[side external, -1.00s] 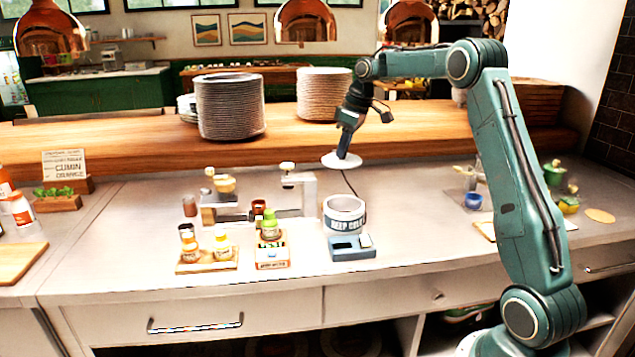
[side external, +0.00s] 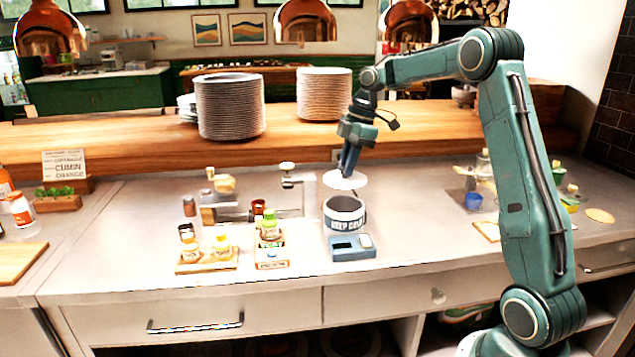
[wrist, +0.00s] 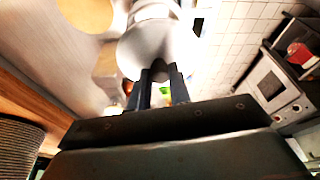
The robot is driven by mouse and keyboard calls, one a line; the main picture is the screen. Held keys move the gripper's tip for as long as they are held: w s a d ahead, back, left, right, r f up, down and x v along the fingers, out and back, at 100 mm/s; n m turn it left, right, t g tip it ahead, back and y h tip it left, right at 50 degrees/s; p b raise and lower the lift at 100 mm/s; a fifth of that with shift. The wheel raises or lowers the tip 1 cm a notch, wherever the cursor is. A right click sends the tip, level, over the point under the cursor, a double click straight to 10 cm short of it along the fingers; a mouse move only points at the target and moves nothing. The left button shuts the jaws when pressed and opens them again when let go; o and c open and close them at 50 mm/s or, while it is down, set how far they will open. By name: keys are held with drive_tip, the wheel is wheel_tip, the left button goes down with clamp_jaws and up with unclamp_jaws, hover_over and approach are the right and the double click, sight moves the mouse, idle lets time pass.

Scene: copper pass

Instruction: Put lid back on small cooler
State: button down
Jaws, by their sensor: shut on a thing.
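The small cooler (side external: 344,216) is a round grey-white tub with dark lettering on its band. In the wrist view the lid (wrist: 150,48) sits at the fingertips of my gripper (wrist: 160,74). The cooler cannot be made out in the wrist view.
A bottle crate (side external: 271,253) and a board with jars (side external: 207,262) stand left of the cooler. A metal fixture (side external: 305,190) stands behind it. Plate stacks (side external: 230,106) rest on the raised wooden shelf (side external: 290,143). The counter right of the cooler is clear for some distance.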

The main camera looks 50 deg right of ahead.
drive_tip(key=shift+f, duration=0.1)
drive_tip(key=shift+f, duration=3.05)
drive_tip(key=shift+f, duration=0.15)
idle(0.5)
drive_tip(key=c, duration=0.7)
unclamp_jaws()
drive_tip(key=shift+r, duration=3.5)
